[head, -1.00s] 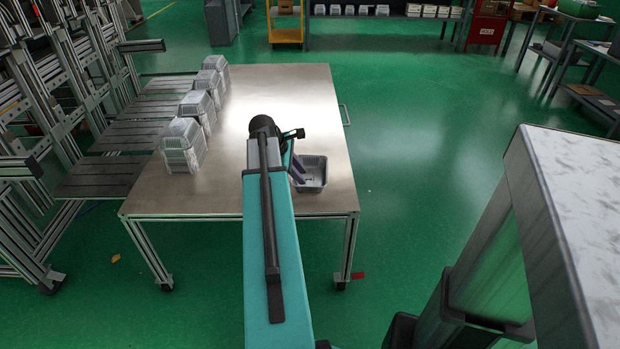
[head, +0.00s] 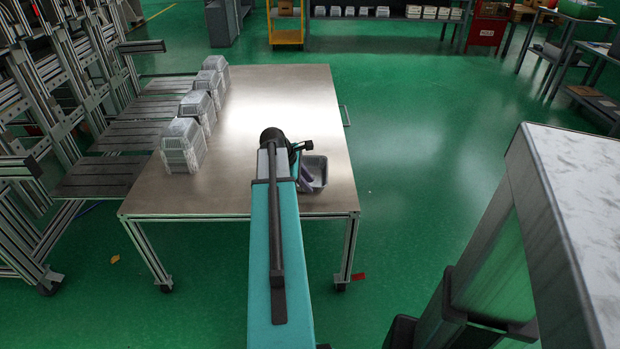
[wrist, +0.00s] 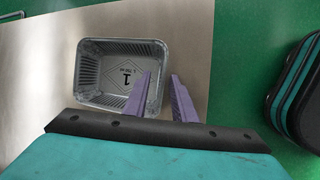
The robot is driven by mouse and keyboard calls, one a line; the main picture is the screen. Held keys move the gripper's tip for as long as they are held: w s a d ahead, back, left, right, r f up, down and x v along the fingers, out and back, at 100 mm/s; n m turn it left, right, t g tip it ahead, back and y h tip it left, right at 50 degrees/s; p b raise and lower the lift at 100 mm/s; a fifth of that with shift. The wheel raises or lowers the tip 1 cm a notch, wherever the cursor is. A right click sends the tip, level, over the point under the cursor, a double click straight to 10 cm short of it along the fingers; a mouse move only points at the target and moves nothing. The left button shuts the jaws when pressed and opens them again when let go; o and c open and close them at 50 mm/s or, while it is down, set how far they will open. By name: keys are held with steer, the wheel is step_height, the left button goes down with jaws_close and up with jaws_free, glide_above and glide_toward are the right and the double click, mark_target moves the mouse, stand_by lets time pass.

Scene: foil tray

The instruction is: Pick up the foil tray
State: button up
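The foil tray (head: 319,165) is a silver open rectangular container near the right edge of the metal table, partly hidden by my arm in the head view. In the wrist view the tray (wrist: 118,72) faces me open side up, empty, with a "1" marked on its floor. My gripper (wrist: 160,76) has two purple fingers spread apart. In the wrist view one finger overlaps the tray's inside and the other lies just outside its right wall, so that wall appears between them. I cannot tell whether either finger touches it. My gripper (head: 305,178) is mostly hidden in the head view.
The metal table (head: 275,100) is bare in its middle. Several stacks of upturned foil trays (head: 183,146) line its left edge, beside a dark slatted rack (head: 105,176). Green floor lies open to the right. A grey-framed structure (head: 500,240) stands at the lower right.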

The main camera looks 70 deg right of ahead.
steer(key=shift+x, duration=1.65)
jaws_close()
